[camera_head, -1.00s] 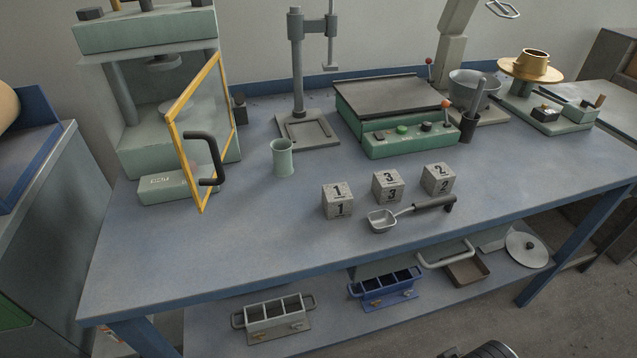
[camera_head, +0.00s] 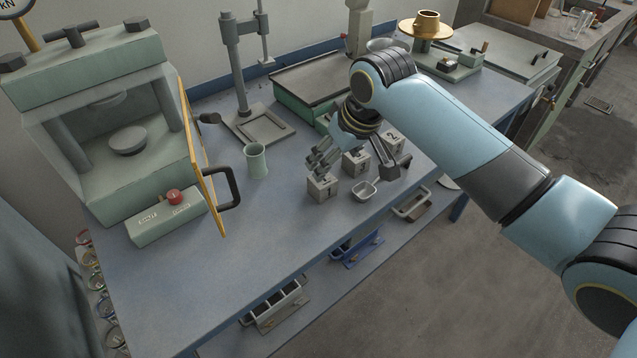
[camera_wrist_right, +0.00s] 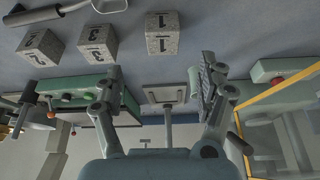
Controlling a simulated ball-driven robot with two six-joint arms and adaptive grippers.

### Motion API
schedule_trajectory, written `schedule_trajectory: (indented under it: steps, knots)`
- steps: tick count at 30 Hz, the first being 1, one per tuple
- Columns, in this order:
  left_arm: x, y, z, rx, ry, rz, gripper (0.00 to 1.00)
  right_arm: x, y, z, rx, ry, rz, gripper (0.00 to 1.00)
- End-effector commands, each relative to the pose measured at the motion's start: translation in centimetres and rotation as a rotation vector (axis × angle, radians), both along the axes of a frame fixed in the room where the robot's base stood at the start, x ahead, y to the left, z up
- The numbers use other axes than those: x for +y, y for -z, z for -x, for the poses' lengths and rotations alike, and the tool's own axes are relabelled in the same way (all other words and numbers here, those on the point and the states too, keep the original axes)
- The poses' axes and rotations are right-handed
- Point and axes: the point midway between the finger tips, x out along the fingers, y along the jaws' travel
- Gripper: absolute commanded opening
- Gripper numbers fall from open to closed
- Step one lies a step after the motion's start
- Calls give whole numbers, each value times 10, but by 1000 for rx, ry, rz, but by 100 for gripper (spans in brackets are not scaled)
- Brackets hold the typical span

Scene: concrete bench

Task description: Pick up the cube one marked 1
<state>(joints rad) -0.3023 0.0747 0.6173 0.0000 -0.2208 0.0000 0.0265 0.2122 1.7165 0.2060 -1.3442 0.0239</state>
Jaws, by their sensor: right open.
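The cube marked 1 (camera_head: 322,188) is a speckled grey block on the bench, at the near left end of a row of cubes. It also shows in the right wrist view (camera_wrist_right: 162,42), upside down. My right gripper (camera_head: 357,164) is open and empty, reaching in from the right above the cubes. In the wrist view its two fingers (camera_wrist_right: 160,72) are spread wide, and cube 1 shows beyond the tips, between their lines. No contact with it is visible. The left gripper is out of view.
The cube marked 3 (camera_head: 356,164) and the cube marked 2 (camera_head: 391,141) stand close by, partly overlapped by the gripper. A metal scoop (camera_head: 365,191) lies right beside cube 1. A green cup (camera_head: 256,161) and a press with an open yellow-framed door (camera_head: 209,185) stand left.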

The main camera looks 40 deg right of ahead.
Motion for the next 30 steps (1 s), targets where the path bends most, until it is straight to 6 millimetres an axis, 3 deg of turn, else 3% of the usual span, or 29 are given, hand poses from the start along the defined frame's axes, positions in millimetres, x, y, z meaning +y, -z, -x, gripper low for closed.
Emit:
schedule_trajectory:
  steps: [6,13,21,30]
  knots:
    - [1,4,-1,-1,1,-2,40,1,35,-13,3,1,0,74]
    - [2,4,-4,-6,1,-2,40,3,53,-21,3,1,-3,74]
    - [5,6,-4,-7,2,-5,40,6,88,-36,2,0,0,74]
    - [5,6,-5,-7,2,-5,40,5,91,-38,1,0,0,71]
